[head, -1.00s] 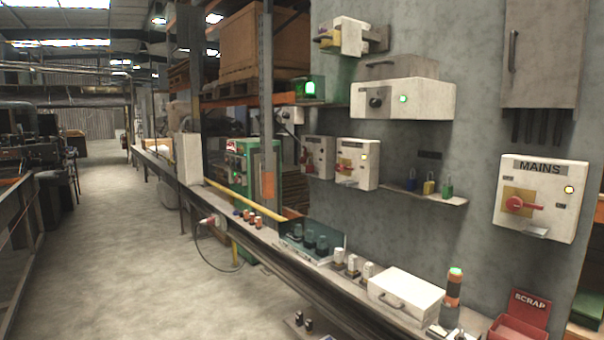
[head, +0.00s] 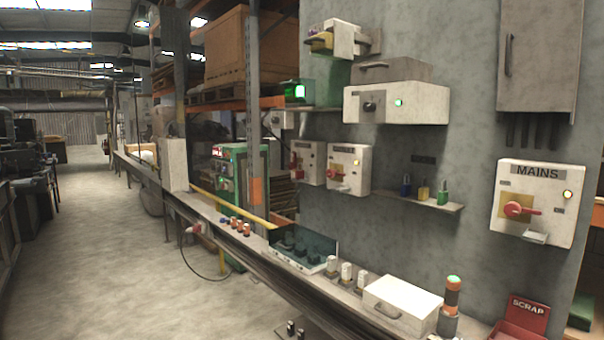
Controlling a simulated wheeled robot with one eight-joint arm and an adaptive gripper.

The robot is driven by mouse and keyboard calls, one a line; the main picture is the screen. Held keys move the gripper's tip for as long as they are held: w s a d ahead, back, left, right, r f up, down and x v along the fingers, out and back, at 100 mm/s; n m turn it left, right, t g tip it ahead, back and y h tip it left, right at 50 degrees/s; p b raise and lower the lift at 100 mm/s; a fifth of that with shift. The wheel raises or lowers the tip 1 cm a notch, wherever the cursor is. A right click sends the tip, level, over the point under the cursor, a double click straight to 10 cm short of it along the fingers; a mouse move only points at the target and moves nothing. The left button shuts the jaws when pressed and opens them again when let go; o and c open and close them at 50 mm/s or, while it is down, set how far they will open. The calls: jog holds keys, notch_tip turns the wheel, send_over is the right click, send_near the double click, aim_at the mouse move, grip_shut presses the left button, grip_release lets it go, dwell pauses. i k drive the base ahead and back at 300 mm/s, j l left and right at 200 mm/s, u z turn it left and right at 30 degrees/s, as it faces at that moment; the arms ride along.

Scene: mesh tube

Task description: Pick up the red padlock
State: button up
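I cannot make out a red padlock for sure in the head view. A small wall shelf (head: 436,204) carries a blue padlock (head: 406,186), a yellow padlock (head: 423,192) and a green padlock (head: 442,193), side by side. Red parts show on the left switch box (head: 306,162) and on the switch box beside it (head: 349,168), but they are too small to tell apart from handles. The MAINS box (head: 540,203) has a red rotary handle (head: 521,209).
A long bench (head: 345,296) runs along the wall with a white case (head: 402,305), a beacon with a green top (head: 451,300), a dark tray (head: 303,247) and several small items. A red SCRAP bin (head: 522,320) stands at the right. The floor aisle (head: 100,240) at left is clear.

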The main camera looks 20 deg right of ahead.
aim_at(299, 174)
jog(key=i+j+z, duration=0.3)
jog(key=i+j, duration=0.35)
jog(key=i, duration=0.2)
jog(key=i+j+z, duration=0.3)
jog(key=i+j, duration=0.5)
